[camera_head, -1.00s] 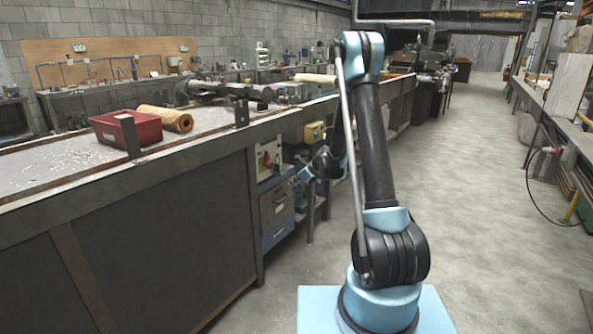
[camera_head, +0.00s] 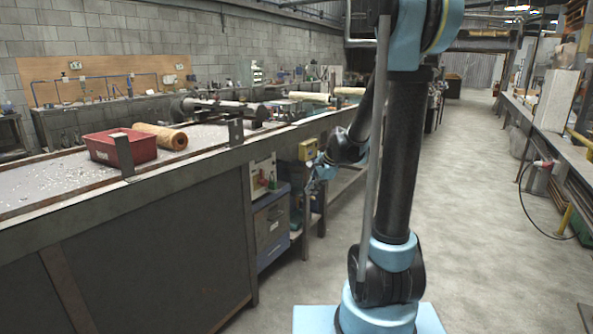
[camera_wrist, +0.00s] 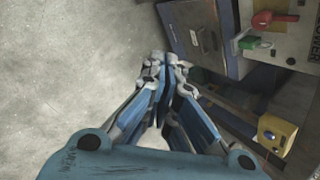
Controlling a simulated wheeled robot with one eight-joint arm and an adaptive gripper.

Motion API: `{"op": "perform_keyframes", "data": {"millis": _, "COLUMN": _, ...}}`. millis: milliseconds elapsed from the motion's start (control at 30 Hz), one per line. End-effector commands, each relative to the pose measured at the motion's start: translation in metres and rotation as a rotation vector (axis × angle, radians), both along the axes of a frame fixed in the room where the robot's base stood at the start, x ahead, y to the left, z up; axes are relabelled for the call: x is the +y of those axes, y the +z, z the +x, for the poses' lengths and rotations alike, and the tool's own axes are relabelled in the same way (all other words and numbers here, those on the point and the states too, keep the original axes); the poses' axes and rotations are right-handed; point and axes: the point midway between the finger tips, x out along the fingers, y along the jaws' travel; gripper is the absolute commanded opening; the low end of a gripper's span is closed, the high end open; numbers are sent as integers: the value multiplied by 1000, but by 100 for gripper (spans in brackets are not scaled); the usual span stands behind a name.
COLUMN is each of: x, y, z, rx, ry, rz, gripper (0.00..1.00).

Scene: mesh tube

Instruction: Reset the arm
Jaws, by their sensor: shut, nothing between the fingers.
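My gripper (camera_wrist: 164,72) is shut and empty in the wrist view, its blue fingers together over the bare concrete floor. In the head view my gripper (camera_head: 312,188) hangs beside the workbench, partly seen next to my forearm, in front of the open shelf space. A mesh tube (camera_head: 160,135), orange-brown, lies on the bench top at the left. A red bin (camera_head: 122,150) stands beside it on the bench.
The long workbench (camera_head: 140,240) fills the left side. Below it are a grey-and-blue cabinet (camera_head: 271,228) and a yellow box (camera_head: 308,149); the cabinet also shows in the wrist view (camera_wrist: 203,35).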

Motion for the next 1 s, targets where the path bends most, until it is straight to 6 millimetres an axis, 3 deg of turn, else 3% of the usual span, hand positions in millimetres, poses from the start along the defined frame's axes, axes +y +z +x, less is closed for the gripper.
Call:
{"op": "perform_keyframes", "data": {"millis": 500, "x": -50, "y": 26, "z": -121, "rx": -86, "ry": 384, "rz": -268, "gripper": 0}}
{"op": "perform_keyframes", "data": {"millis": 1000, "x": -93, "y": 13, "z": -234, "rx": -116, "ry": 777, "rz": -495, "gripper": 0}}
